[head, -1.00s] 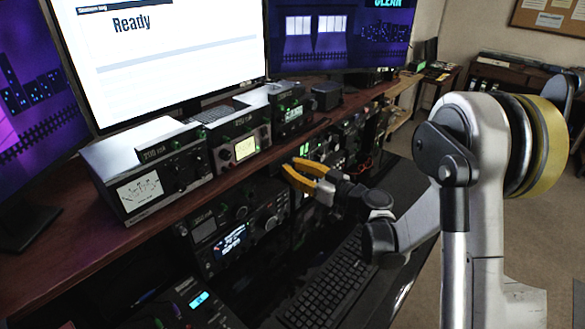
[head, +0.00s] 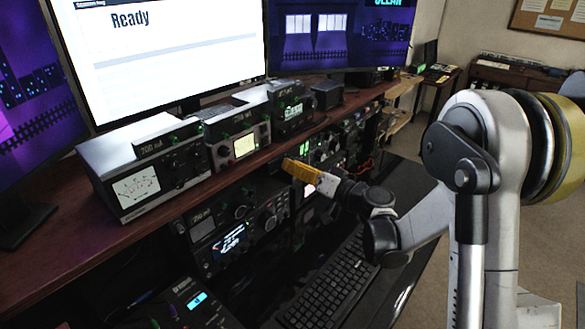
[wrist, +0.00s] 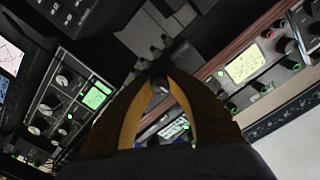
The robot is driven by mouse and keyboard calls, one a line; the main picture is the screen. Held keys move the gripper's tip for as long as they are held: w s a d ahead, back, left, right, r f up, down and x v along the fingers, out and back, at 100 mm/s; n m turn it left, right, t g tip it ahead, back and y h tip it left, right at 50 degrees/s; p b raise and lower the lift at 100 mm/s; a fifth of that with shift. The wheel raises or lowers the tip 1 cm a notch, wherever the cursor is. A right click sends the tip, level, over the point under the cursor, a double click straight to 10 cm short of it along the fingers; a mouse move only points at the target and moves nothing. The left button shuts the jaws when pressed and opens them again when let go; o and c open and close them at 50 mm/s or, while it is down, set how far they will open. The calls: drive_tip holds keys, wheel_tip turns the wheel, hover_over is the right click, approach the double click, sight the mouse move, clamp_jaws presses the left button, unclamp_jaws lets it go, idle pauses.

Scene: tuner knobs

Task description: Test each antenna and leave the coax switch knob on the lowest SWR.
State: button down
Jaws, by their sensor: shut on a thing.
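My gripper (head: 288,166) has yellow fingers and reaches toward the equipment below the wooden shelf edge. In the wrist view its fingertips (wrist: 160,84) are closed around a small dark round knob (wrist: 160,88). I cannot read any label on this knob, and the fingers hide it in the head view. A box with a white meter face (head: 137,188) stands on the shelf at the left. The meter's fine markings are too small to read. A large white monitor (head: 180,60) reads "Ready".
More boxes with lit displays (head: 244,145) stand along the wooden shelf (head: 60,262). A radio with a bright screen (head: 230,241) sits below it. A black keyboard (head: 325,285) lies on the dark desk below my arm. Open carpet shows at the right.

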drive_tip(key=shift+m, duration=0.6)
drive_tip(key=c, duration=1.2)
unclamp_jaws()
drive_tip(key=shift+s, duration=0.1)
drive_tip(key=v, duration=1.1)
drive_tip(key=shift+s+d, duration=0.25)
drive_tip(key=shift+d, duration=0.05)
clamp_jaws()
